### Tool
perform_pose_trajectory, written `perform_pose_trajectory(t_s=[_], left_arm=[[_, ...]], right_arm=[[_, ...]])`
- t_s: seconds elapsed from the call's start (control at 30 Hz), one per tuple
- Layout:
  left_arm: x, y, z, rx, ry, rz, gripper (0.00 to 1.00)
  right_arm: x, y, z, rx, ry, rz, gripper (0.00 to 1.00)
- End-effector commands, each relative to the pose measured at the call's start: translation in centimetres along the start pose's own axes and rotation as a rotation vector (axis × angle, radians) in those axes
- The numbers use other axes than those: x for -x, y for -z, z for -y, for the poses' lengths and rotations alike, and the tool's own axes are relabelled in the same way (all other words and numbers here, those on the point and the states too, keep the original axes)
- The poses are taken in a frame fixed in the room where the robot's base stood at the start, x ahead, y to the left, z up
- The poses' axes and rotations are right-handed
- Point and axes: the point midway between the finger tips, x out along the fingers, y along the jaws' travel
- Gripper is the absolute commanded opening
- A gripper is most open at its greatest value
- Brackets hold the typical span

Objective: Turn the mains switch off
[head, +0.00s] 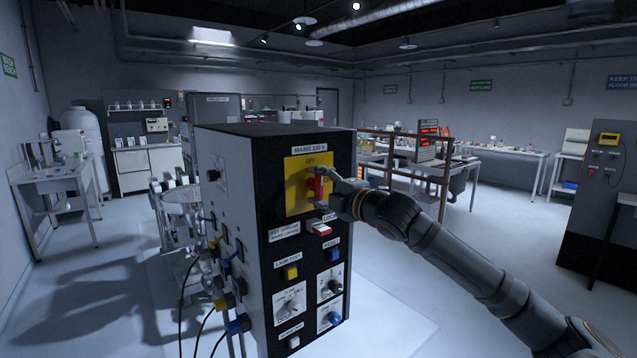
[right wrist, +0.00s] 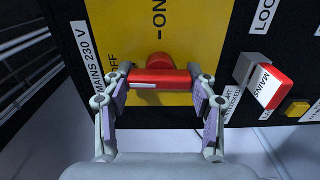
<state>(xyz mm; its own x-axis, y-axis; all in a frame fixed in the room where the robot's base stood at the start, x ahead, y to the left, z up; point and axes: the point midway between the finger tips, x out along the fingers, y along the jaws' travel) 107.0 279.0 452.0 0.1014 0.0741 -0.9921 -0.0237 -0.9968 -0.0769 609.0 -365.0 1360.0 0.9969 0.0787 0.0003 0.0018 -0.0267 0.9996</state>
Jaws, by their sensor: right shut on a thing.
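The mains switch is a red handle (head: 319,186) on a yellow plate (head: 295,190) near the top of a black control box (head: 257,222). The plate's OFF mark is above the handle, and the ON mark shows in the right wrist view. The handle (right wrist: 160,79) stands upright on the panel, its long side in line with OFF and across from ON. My right gripper (head: 325,187) is shut on the handle, one finger at each end in the right wrist view (right wrist: 160,88). My left gripper is not in view.
Cables plug into the box's left side. A metal railing (head: 410,165) stands behind my right arm.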

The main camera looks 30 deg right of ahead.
Motion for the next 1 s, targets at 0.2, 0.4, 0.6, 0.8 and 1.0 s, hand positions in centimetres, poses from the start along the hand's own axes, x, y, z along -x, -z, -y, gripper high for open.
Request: perform_pose_trajectory(t_s=[0.2,0.4,0.6,0.8,1.0], left_arm=[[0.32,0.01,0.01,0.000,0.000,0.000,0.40],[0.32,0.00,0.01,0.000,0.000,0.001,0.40],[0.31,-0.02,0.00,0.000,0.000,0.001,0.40],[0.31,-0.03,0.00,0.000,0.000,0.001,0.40],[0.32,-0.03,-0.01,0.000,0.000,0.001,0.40]], right_arm=[[0.01,0.01,0.05,0.037,0.002,0.000,0.26],[0.00,0.01,0.10,0.044,0.002,0.000,0.26],[0.00,0.01,0.11,0.044,0.002,0.000,0.26],[0.00,0.00,0.10,0.043,0.001,0.000,0.81],[0.00,0.00,0.06,0.042,0.001,0.000,0.81]])
